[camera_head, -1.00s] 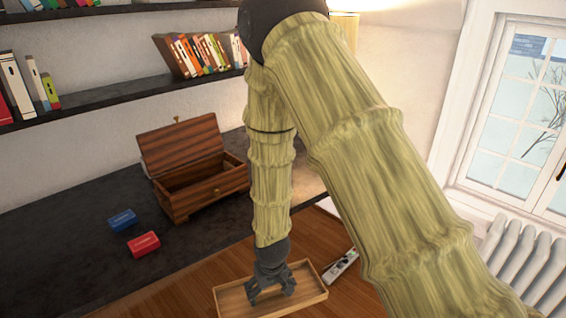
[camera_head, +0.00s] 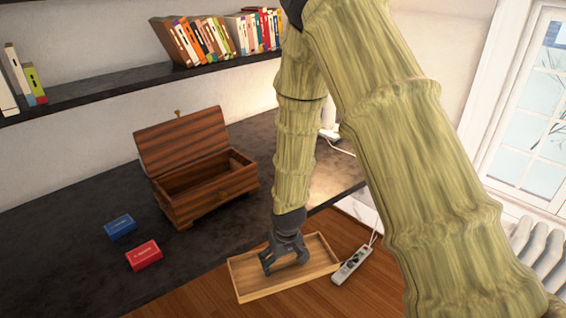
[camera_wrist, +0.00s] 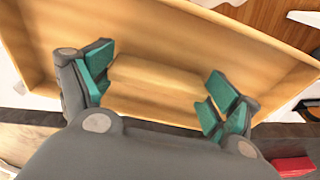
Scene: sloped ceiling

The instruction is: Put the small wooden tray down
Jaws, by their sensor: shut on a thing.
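The small wooden tray (camera_head: 318,258) is a shallow light-wood rectangle with raised rims, seen in the head view at lower centre, over brown wood. My gripper (camera_head: 284,263) points down into its middle. In the wrist view the tray (camera_wrist: 205,38) fills most of the upper picture. The green-padded fingers of my gripper (camera_wrist: 160,92) stand on either side of a pale raised block in the tray and are shut on it. The tray looks about level. Its underside is hidden, so I cannot tell whether it touches anything below.
A dark desk (camera_head: 75,225) carries an open wooden chest (camera_head: 205,190), a blue box (camera_head: 120,226) and a red box (camera_head: 143,255). A power strip (camera_head: 351,265) lies right of the tray. Bare desk lies left of the boxes. A book shelf (camera_head: 120,92) runs above.

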